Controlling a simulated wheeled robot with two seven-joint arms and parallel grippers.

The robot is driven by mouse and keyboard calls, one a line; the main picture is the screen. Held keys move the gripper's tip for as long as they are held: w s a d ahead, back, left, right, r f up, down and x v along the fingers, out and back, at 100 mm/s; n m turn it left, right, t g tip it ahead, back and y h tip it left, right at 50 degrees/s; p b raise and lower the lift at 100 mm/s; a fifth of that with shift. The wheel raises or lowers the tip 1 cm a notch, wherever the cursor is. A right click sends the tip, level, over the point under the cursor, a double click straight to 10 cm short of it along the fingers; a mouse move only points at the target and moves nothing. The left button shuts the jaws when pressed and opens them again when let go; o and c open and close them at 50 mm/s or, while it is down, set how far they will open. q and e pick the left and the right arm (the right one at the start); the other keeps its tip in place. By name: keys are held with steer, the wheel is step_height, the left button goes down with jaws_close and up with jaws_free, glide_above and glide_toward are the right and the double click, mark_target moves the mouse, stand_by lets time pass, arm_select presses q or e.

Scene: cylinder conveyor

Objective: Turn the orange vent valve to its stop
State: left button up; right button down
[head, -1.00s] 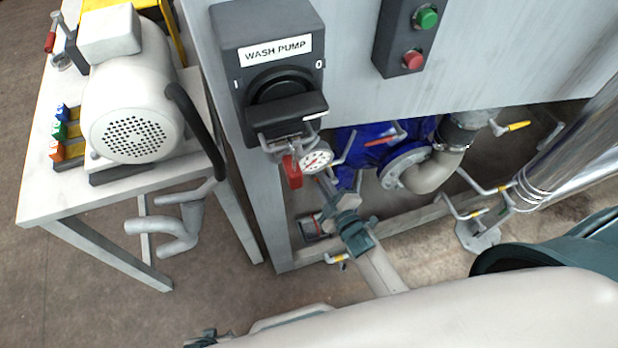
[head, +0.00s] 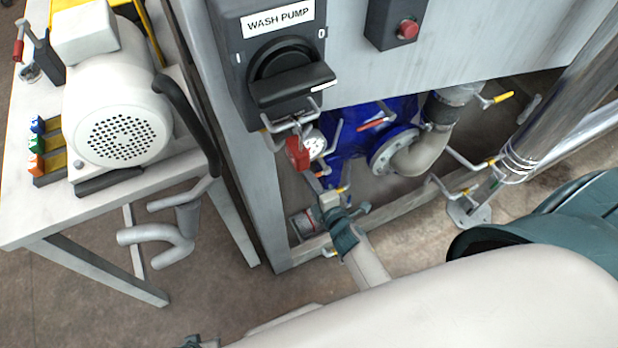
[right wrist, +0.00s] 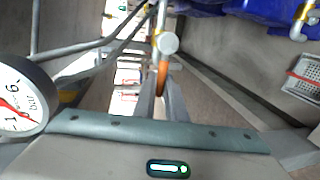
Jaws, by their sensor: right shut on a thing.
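The orange vent valve's lever (right wrist: 163,76) shows in the right wrist view as a narrow orange strip between my fingers, below a round pale metal end (right wrist: 167,43). My right gripper (right wrist: 161,100) is shut on this orange lever. In the head view my right gripper (head: 330,203) is low beneath the wash pump cabinet, among the small pipes, and the lever in it is too small to make out clearly. My left gripper's fingers do not show in either view.
A pressure gauge (right wrist: 22,98) is close at the left in the right wrist view. A red padlock (head: 298,152) hangs under the wash pump switch (head: 285,75). Blue pump parts (head: 345,130) and a curved pipe (head: 415,157) lie behind. A table with a motor (head: 118,118) stands left.

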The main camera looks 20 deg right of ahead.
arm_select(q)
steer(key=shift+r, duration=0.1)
arm_select(e)
steer(key=shift+f, duration=0.1)
steer(key=c, duration=1.8)
jaws_free()
steer(key=shift+s, duration=0.15)
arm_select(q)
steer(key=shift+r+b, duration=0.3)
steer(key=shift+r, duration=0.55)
arm_select(e)
steer(key=s+r, duration=0.3)
steer(key=s, duration=1.3)
steer(key=shift+s+d+r, duration=0.2)
steer(key=shift+s, duration=0.2)
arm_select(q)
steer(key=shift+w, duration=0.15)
